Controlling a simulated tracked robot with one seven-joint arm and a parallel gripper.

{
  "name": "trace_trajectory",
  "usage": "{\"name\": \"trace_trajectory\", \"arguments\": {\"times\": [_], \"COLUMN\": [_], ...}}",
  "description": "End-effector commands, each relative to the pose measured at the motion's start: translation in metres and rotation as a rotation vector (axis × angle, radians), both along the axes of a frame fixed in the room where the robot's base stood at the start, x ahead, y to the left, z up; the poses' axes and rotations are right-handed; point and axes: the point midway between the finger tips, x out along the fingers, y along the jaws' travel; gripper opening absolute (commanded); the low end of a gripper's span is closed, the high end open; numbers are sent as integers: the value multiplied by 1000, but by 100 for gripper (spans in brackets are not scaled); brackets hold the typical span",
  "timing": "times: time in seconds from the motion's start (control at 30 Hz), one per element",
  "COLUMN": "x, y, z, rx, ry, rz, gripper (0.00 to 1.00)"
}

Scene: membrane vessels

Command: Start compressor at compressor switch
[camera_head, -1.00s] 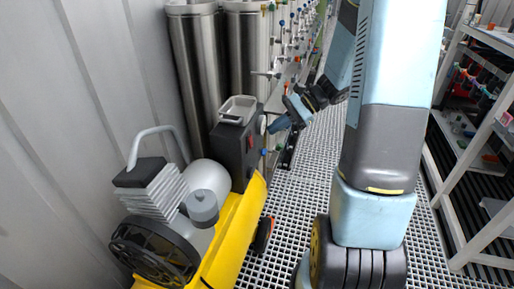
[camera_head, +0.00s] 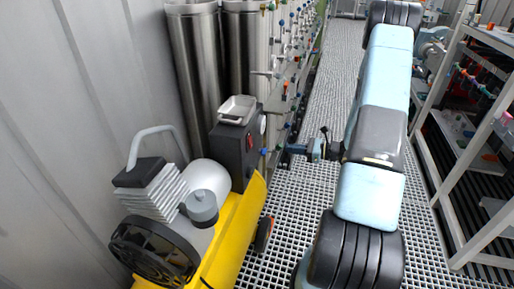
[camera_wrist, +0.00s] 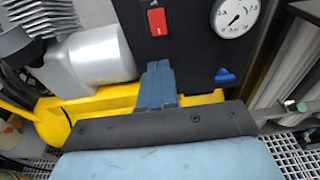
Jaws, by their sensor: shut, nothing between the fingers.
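The compressor (camera_head: 225,225) stands at the lower left in the head view, with a yellow base, a silver tank and a black control box (camera_head: 228,148). The red compressor switch (camera_head: 249,142) is on the box's right-hand face. In the wrist view the switch (camera_wrist: 157,20) shows upright on the black panel, with white marks on it. My gripper (camera_head: 288,149) is right of the box in the head view, apart from it. Its blue fingers (camera_wrist: 157,68) are closed together and empty, and appear below the switch in the wrist view.
A pressure gauge (camera_wrist: 236,15) and a blue knob (camera_wrist: 225,75) are on the panel. Tall steel vessels (camera_head: 198,70) and a row of valves stand behind the compressor. A white shelf rack (camera_head: 470,140) is at right. The grating floor (camera_head: 335,70) between is open.

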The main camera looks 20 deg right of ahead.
Motion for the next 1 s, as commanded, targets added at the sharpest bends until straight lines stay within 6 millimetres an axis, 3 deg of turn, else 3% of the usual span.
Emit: {"name": "trace_trajectory", "arguments": {"times": [0.47,1.0], "x": [3,51], "y": [5,78], "z": [-2,-14], "rx": [2,2], "ry": [1,1], "rz": [1,4], "gripper": [0,0]}}
